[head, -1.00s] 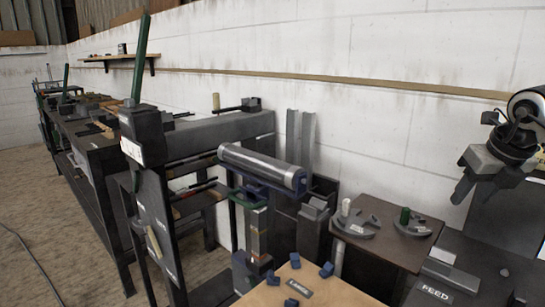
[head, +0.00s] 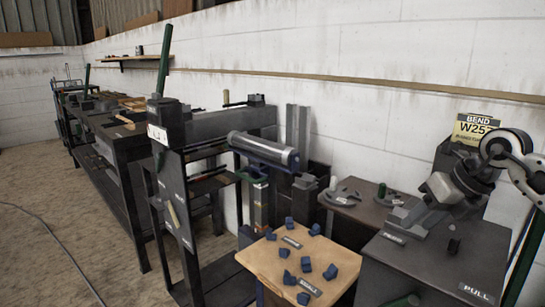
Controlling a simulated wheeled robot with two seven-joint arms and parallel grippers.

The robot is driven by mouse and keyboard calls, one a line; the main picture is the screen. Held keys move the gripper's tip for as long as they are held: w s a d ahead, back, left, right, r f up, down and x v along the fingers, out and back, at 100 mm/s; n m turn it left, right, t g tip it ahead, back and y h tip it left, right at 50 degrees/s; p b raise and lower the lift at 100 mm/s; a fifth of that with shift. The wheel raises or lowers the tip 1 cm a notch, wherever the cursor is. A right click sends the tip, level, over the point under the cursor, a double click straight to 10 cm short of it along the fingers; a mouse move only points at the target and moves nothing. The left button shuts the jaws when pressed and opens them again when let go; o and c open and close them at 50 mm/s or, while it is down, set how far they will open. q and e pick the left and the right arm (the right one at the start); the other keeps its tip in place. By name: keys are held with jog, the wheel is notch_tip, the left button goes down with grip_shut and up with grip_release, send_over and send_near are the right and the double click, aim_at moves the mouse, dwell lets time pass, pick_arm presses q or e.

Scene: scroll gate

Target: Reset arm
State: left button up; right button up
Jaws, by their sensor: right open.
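My right arm comes in from the right edge. Its dark grey gripper (head: 434,192) is open and appears empty. It hangs over the dark bench (head: 462,250) labelled FEED and PULL, just above a grey fixture (head: 404,221) near the bench's back left. From this angle I cannot tell whether the fingers touch the fixture. My left gripper is not in view.
A wooden-topped table (head: 262,262) with several blue blocks (head: 305,264) stands left of the bench. A metal roller (head: 264,149) sits on the dark frame behind it. A sign reading BEND (head: 473,130) stands behind my gripper.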

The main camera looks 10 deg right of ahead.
jog(key=s+a+f+m+t+y+p, duration=0.1)
jog(key=s+a+m+t+y+p, duration=0.2)
jog(key=a+m+y, duration=0.7)
jog(key=s+a+f+m+t+y+p, duration=0.1)
jog(key=s+a+t+y, duration=0.3)
jog(key=a, duration=1.1)
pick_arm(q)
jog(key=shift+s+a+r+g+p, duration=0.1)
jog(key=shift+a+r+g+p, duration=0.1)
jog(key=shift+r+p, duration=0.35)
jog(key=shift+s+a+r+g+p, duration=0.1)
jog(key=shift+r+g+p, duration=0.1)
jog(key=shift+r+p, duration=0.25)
pick_arm(e)
jog(key=s+d+f+m+h, duration=0.2)
jog(key=s+f+m+h, duration=0.5)
jog(key=m, duration=0.5)
jog(key=s+d+f+m+g+h, duration=0.1)
jog(key=s+d+f+m+h, duration=0.1)
jog(key=s+f+m+h, duration=0.5)
notch_tip(320, 180, down, 6)
jog(key=m, duration=0.5)
jog(key=shift+s+r, duration=0.2)
jog(key=shift+s, duration=0.05)
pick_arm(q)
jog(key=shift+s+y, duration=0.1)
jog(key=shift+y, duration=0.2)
